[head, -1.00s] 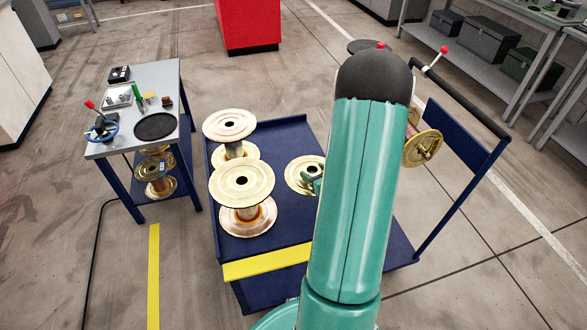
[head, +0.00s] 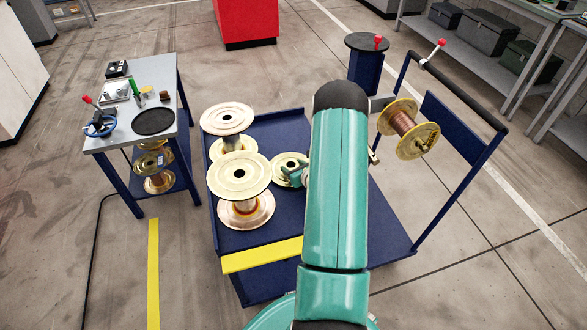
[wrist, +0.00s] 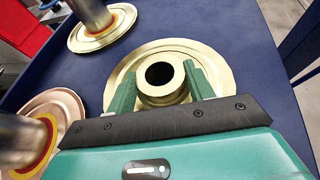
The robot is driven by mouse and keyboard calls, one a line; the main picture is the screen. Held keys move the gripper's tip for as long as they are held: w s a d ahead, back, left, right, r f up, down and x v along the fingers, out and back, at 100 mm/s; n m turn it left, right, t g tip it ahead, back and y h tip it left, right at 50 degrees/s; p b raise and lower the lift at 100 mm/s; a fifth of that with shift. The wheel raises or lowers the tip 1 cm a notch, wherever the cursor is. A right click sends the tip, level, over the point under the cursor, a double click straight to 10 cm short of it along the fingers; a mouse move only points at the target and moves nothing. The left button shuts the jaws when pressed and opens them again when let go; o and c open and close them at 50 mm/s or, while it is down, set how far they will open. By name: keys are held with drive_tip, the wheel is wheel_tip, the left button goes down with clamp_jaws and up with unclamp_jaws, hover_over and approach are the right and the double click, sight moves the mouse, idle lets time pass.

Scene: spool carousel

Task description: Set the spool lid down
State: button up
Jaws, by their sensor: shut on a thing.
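The spool lid is a flat brass disc with a raised hub around a dark hole. It shows low over the blue cart deck in the head view (head: 285,164) and in the wrist view (wrist: 215,60). My gripper (wrist: 160,78) is shut on the lid's hub, one green finger on each side. In the head view my gripper (head: 296,175) is partly hidden behind my arm. Whether the lid touches the deck or hangs just above it, I cannot tell.
Two upright spools (head: 240,176) (head: 227,118) stand close left of the lid on the cart deck (head: 290,238). A copper-wound spool (head: 402,124) is held sideways at the cart's right. A tool bench (head: 170,85) stands left. Bare deck shows around the lid.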

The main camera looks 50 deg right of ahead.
drive_tip(key=shift+f, duration=0.3)
drive_tip(key=shift+f, duration=0.15)
drive_tip(key=o, duration=1.4)
drive_tip(key=v, duration=1.2)
